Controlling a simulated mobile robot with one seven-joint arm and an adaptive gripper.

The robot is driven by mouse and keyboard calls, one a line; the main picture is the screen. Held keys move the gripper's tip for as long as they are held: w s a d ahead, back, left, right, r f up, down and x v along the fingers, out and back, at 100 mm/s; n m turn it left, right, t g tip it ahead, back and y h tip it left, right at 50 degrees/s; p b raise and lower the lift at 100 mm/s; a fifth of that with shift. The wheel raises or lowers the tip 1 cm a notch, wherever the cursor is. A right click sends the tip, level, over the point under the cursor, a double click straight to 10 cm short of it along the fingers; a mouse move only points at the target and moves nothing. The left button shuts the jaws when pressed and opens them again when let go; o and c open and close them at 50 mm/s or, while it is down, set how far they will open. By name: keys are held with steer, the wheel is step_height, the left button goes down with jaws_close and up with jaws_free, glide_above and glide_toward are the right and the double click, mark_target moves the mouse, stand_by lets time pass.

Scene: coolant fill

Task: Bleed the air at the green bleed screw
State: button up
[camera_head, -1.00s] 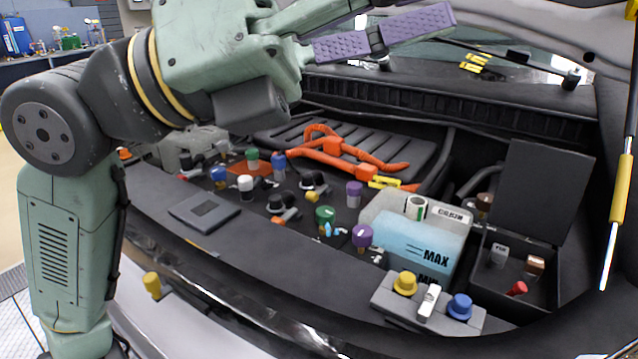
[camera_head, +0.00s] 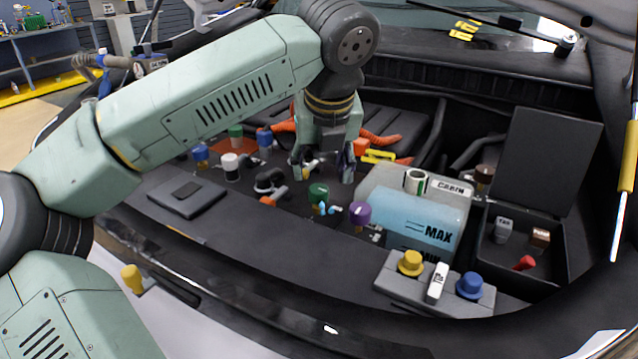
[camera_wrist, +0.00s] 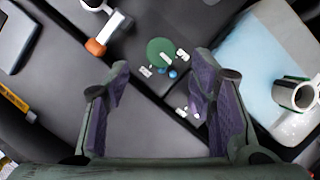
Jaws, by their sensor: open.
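A green round cap (camera_head: 318,195) stands in the engine bay, left of the coolant reservoir. It also shows from above in the wrist view (camera_wrist: 160,51), with small white tags and light-blue parts beside it. I cannot read the tags. A second green cap (camera_head: 235,137) stands farther back at the left. My gripper (camera_head: 323,172) points down, just behind the nearer green cap in the head view. In the wrist view its purple-padded fingers (camera_wrist: 161,75) are spread and empty, with the green cap apart, beyond the fingertips.
The light-blue reservoir (camera_head: 415,222) marked MAX and a purple cap (camera_head: 357,214) are close on the right. An orange-tipped connector (camera_wrist: 97,46) lies to the left in the wrist view. A block with yellow and blue knobs (camera_head: 455,300) and an open black box (camera_head: 520,255) stand farther right.

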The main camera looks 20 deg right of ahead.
mark_target(319, 189)
steer(key=x, duration=0.6)
steer(key=shift+c, duration=0.2)
steer(key=c, duration=1.1)
